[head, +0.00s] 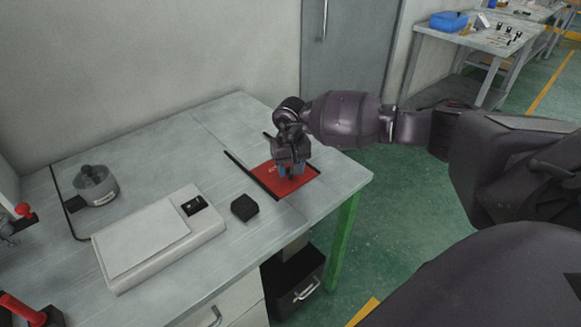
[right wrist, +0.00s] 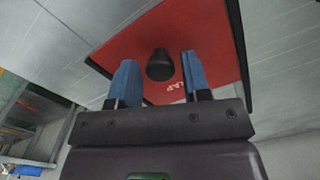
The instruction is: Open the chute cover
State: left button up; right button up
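The chute cover is a flat red panel (head: 270,178) set in the table top near its right end, lying flat and closed between dark rails. In the right wrist view the red cover (right wrist: 215,65) carries a black knob (right wrist: 160,66) and some white lettering. My right gripper (head: 291,171) is above the cover in the head view and hides the knob there. In the right wrist view my right gripper (right wrist: 156,75) is open, its two blue fingers on either side of the knob with gaps showing. My left gripper is not in view.
A white flat scale-like device (head: 155,240), a small black block (head: 244,207) and a grey round pot (head: 96,186) stand on the table. Red-handled equipment (head: 22,308) is at the left edge. Another table with a blue bin (head: 449,21) stands behind.

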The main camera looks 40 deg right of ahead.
aim_at(267, 160)
grip_shut()
jog(key=shift+w, duration=0.15)
jog(key=w+b, duration=0.2)
jog(key=w, duration=0.1)
jog(key=w+b, duration=0.3)
jog(key=w, duration=0.1)
jog(key=w+b, duration=0.2)
jog(key=w, duration=0.1)
jog(key=shift+w+a+f+b, duration=0.35)
jog(key=shift+w+a+b, duration=0.05)
jog(key=shift+w+r, duration=0.2)
jog(key=shift+w, duration=0.25)
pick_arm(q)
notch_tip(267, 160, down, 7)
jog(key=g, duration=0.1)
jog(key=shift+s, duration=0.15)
pick_arm(e)
jog(key=shift+r, duration=0.2)
jog(key=shift+o, duration=1)
grip_release()
jog(key=shift+o, duration=0.3)
pick_arm(q)
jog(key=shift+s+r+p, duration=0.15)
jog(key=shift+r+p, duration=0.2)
jog(key=shift+p, duration=0.1)
pick_arm(e)
notch_tip(267, 160, up, 11)
jog(key=shift+f, duration=0.15)
